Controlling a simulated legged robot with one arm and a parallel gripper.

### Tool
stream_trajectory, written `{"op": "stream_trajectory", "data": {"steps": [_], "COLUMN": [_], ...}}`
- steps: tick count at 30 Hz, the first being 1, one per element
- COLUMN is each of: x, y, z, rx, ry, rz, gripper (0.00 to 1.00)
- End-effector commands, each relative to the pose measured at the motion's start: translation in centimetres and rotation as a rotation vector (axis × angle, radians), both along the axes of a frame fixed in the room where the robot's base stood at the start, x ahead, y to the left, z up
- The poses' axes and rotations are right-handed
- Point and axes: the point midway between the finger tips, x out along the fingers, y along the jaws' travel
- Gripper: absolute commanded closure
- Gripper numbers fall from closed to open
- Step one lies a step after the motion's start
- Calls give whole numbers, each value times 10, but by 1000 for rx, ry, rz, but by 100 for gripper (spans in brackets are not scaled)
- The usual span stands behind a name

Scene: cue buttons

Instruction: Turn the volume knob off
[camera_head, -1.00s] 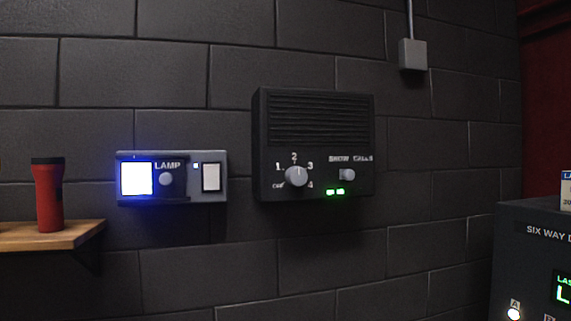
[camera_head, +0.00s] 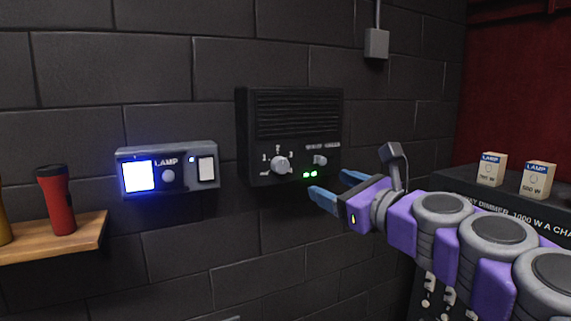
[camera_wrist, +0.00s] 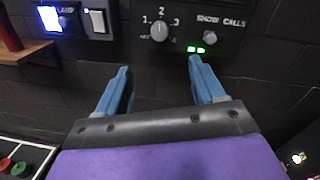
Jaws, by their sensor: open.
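The volume knob (camera_head: 280,164) is a round grey dial with a numbered scale around it, low on the front of a black wall speaker box (camera_head: 293,105). It also shows in the wrist view (camera_wrist: 160,31), beyond the fingertips. Its pointer direction is hard to make out. My gripper (camera_head: 332,186) is open and empty, with blue fingers, to the right of and below the knob in the head view and apart from it. In the wrist view the gap between the fingers (camera_wrist: 158,78) lies below the knob.
A smaller knob marked SHOW CALLS (camera_wrist: 211,31) sits to the right, above two green lights (camera_wrist: 196,49). A lamp panel (camera_head: 168,170) is left on the wall. A black dimmer box (camera_head: 455,186) stands right with small cartons (camera_head: 538,180).

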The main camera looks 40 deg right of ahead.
Motion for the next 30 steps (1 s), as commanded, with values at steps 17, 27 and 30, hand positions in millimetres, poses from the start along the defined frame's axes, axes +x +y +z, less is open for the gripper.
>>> {"op": "stream_trajectory", "data": {"steps": [17, 27, 30], "x": [73, 124, 138], "y": [-9, -12, -17], "z": [-2, -1, -2], "rx": [-2, -7, -5], "ry": [7, 6, 7], "rz": [11, 7, 8], "gripper": [32, 32, 32]}}
